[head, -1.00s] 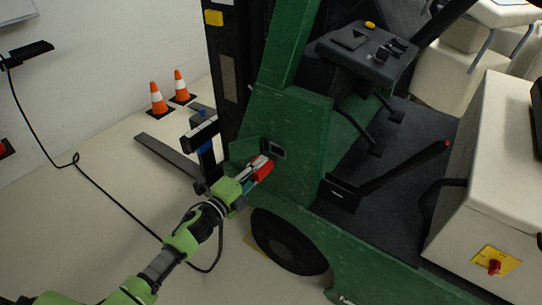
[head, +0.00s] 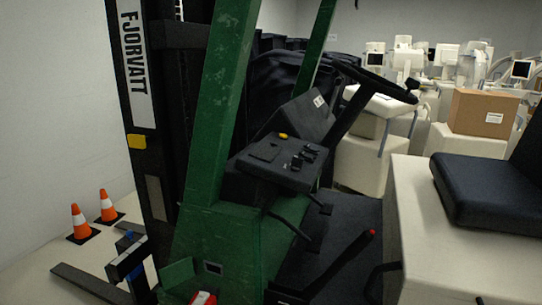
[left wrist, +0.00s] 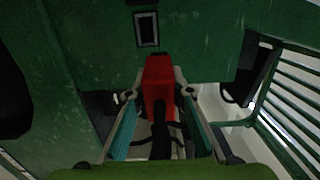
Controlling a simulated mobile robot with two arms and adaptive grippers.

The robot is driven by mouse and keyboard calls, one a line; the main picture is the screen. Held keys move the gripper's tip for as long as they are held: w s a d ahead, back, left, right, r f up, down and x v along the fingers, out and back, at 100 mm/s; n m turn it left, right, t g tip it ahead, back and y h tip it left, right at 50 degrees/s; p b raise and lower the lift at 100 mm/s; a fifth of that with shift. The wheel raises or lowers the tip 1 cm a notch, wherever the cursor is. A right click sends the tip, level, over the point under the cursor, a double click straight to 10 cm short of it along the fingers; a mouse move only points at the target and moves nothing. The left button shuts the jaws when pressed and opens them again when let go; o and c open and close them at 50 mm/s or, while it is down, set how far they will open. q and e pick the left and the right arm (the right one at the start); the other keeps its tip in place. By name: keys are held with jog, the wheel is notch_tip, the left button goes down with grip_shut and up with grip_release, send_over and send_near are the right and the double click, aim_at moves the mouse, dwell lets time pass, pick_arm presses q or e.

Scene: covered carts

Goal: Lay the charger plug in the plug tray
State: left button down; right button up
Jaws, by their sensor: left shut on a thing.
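The red charger plug (left wrist: 158,80) is between the fingers of my left gripper (left wrist: 157,97), which is shut on it. A black cable runs back from the plug. The plug's end points toward the green forklift body, below a dark rectangular socket (left wrist: 147,28) and apart from it. In the head view only a bit of the red plug (head: 203,298) shows at the bottom edge, below the same socket (head: 213,268); the rest of the gripper is cut off. I cannot make out the plug tray for certain. My right gripper is not in view.
The green forklift (head: 220,230) fills the middle, with an open green flap (head: 178,272) beside the socket. Two traffic cones (head: 80,222) stand on the floor at left. A dark seat (head: 490,190) on a pale cover is at right; a cardboard box (head: 482,112) is behind.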

pick_arm(q)
jog(key=s+a+r+n+y, duration=0.1)
jog(key=s+r+n+y, duration=0.2)
jog(key=s+r, duration=0.7)
jog(key=s+y, duration=0.1)
jog(key=s, duration=0.1)
jog(key=shift+s+a+r+t+y, duration=0.15)
jog(key=shift+s+r+t+y, duration=0.15)
jog(key=shift+s+r, duration=0.1)
